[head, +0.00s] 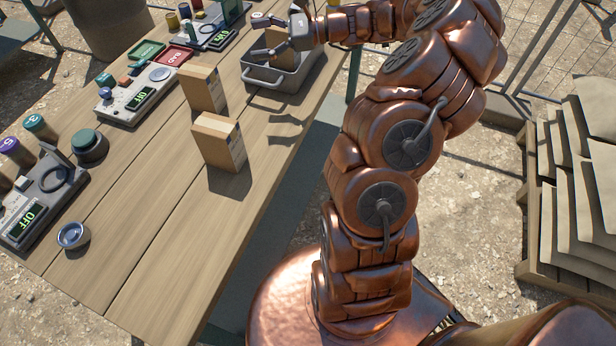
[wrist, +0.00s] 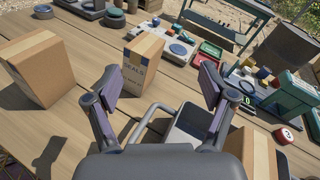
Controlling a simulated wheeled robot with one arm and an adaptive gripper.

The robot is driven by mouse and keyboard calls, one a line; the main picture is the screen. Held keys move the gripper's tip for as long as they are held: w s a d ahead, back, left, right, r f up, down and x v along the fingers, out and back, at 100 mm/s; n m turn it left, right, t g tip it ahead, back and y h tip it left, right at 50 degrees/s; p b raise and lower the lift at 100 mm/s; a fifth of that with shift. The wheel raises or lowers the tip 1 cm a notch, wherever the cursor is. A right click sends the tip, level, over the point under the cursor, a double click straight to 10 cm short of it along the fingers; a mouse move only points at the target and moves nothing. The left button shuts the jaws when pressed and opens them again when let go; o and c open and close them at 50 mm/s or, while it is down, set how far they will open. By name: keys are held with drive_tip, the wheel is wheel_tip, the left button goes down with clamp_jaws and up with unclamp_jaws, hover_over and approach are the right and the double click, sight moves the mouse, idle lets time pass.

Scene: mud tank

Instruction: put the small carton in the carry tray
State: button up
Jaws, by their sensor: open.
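The grey carry tray (head: 291,80) stands at the table's right side; its handle and part of its inside show in the wrist view (wrist: 186,128). A brown carton (head: 275,38) stands upright, apparently inside the tray, partly hidden by my gripper; it also shows at the lower right of the wrist view (wrist: 262,155). My gripper (head: 262,37) is open over the tray, its fingers spread and empty in the wrist view (wrist: 160,80). Two more cartons stand on the table, a nearer one (head: 218,142) and a farther one (head: 203,88). I cannot tell surely which is the small carton.
Control boxes with displays (head: 138,97) line the table's left side, with a red tray (head: 174,58) and a green tray (head: 147,50). A small blue cup (head: 72,235) stands near the front. Stacked sacks (head: 580,190) are off the table at right.

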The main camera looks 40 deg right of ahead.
drive_tip(key=s+a+n+g, duration=0.2)
drive_tip(key=s+a+n, duration=0.1)
drive_tip(key=a, duration=0.3)
drive_tip(key=s+a+r+n+g, duration=0.1)
drive_tip(key=s+a+n+g, duration=0.2)
drive_tip(key=a, duration=0.3)
drive_tip(key=s+a+n+g+h, duration=0.1)
drive_tip(key=s+a+n+g, duration=0.2)
drive_tip(key=s+a, duration=0.2)
drive_tip(key=shift+s+a+r+n, duration=0.1)
drive_tip(key=shift+a+r+n, duration=0.05)
drive_tip(key=shift+a, duration=0.4)
drive_tip(key=shift+a+r+n, duration=0.1)
drive_tip(key=shift+a+n, duration=0.05)
drive_tip(key=shift+a, duration=0.35)
drive_tip(key=s+a+f+n+g+h, duration=0.2)
drive_tip(key=s+n+h, duration=0.2)
drive_tip(key=s, duration=0.4)
drive_tip(key=s+a+f+n+g+h, duration=0.1)
drive_tip(key=s+a+f+n+h, duration=0.2)
drive_tip(key=s, duration=0.6)
drive_tip(key=s+d+f+n+h, duration=0.2)
drive_tip(key=s+d+n+h, duration=0.3)
drive_tip(key=s+d, duration=0.4)
drive_tip(key=shift+s+d, duration=0.15)
drive_tip(key=shift+s, duration=0.25)
drive_tip(key=shift+r+p, duration=0.6)
